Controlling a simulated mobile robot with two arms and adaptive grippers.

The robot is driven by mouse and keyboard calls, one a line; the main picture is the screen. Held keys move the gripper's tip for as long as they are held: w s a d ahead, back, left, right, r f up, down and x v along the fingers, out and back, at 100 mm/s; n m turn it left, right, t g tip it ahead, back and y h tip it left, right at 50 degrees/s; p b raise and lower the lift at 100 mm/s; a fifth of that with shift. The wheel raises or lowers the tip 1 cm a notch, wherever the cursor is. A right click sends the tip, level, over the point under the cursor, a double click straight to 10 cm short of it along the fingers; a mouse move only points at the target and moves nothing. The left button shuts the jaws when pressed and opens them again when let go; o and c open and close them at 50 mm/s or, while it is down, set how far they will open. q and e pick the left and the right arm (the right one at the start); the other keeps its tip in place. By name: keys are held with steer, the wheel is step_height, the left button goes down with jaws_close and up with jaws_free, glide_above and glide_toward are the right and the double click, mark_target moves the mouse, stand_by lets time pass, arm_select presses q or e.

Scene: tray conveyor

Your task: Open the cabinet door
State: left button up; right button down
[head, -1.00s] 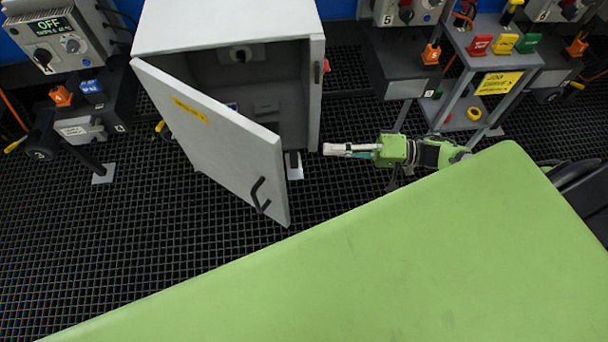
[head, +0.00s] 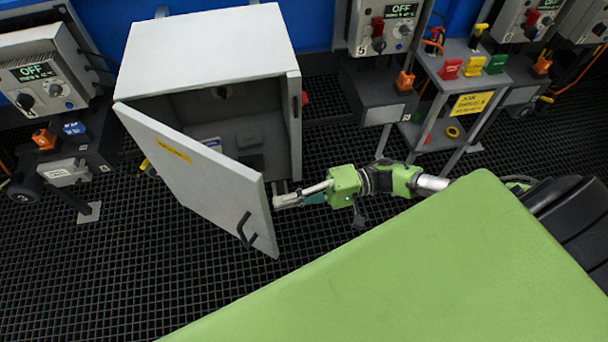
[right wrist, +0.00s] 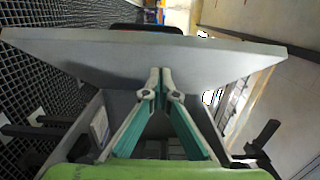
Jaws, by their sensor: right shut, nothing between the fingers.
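The grey cabinet (head: 205,45) stands at the upper left of the head view. Its door (head: 205,180) is hinged at the left and stands partly open, with a black handle (head: 246,230) near its free edge. My right gripper (head: 276,201) is shut and empty. In the head view its fingertips are at the door's free edge, on the cabinet side. In the right wrist view the closed fingertips (right wrist: 160,76) are in front of a grey panel (right wrist: 155,52), which looks like the door; I cannot tell whether they touch. My left gripper is out of view.
My green body covers the lower right. Control boxes stand at the left (head: 48,80) and right (head: 385,30) of the cabinet. A grey stand (head: 465,92) with coloured tags is at the right. The black grid floor (head: 110,275) is clear in front of the door.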

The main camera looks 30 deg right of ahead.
steer(key=shift+s+a, duration=0.7)
steer(key=shift+a, duration=0.3)
